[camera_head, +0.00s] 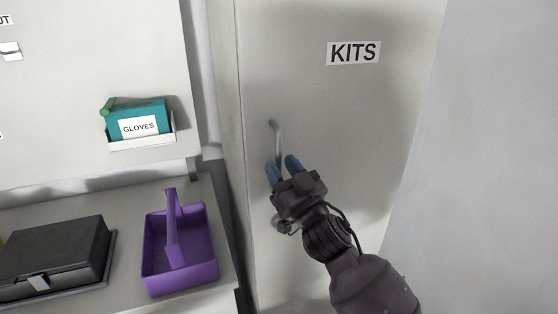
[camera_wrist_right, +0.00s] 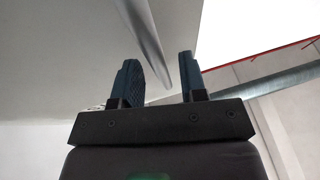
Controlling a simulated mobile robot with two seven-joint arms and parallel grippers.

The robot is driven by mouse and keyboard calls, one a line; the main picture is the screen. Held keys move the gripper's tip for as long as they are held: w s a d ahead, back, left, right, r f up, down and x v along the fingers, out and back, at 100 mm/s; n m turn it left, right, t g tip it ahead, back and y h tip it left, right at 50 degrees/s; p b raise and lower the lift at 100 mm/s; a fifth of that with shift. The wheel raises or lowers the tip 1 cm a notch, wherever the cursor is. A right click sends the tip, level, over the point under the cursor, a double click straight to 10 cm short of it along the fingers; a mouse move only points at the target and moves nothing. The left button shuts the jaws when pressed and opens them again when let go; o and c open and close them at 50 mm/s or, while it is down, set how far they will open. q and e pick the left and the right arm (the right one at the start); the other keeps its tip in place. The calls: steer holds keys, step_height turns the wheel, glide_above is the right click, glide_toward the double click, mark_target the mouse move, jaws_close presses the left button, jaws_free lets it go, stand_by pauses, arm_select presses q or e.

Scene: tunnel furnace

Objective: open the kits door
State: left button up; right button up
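The kits door (camera_head: 350,120) is a tall light grey panel with a KITS label (camera_head: 353,53) near its top. It looks shut. A grey bar handle (camera_head: 275,138) stands upright near its left edge. My right gripper (camera_head: 281,170) is at the handle's lower part with its blue fingers apart. In the right wrist view the handle (camera_wrist_right: 147,45) comes down between the two open fingers (camera_wrist_right: 160,80), closer to the left one. I cannot tell whether it touches a finger. The lower end of the handle is hidden behind the gripper in the head view. My left gripper is not in view.
A purple caddy (camera_head: 205,268) and a black case (camera_head: 60,258) rest on the counter (camera_head: 128,285) at the left. A teal glove box (camera_head: 150,112) sits in a white wall holder (camera_head: 143,142) above. Plain wall (camera_head: 490,160) lies to the right of the cabinet.

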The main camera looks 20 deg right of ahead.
steer(key=shift+x, duration=0.85)
jaws_close()
